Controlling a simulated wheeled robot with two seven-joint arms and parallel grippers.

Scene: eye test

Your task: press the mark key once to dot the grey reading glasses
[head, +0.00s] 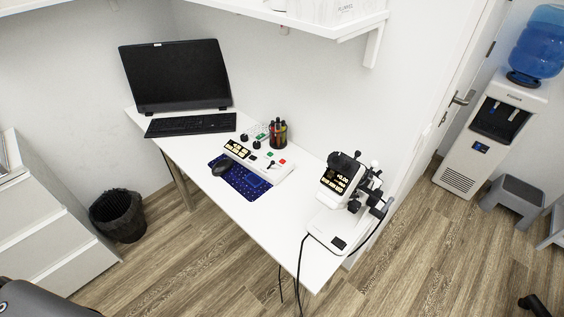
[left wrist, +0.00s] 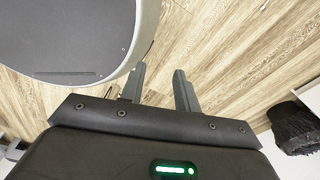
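I cannot tell which key is the mark key. The grey reading glasses cannot be made out; small dark and green items (head: 256,133) behind the box are too small to identify. In the left wrist view my left gripper (left wrist: 159,70) has its fingers apart and empty, above the floor. My right gripper is not in view.
The white desk (head: 290,215) also holds a monitor (head: 175,75), keyboard (head: 190,124), mouse (head: 221,167), blue mat (head: 240,180) and pen cup (head: 278,134). A shelf (head: 330,25) overhangs it. A black bin (head: 120,214) and water dispenser (head: 485,130) flank it. Floor in front is clear.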

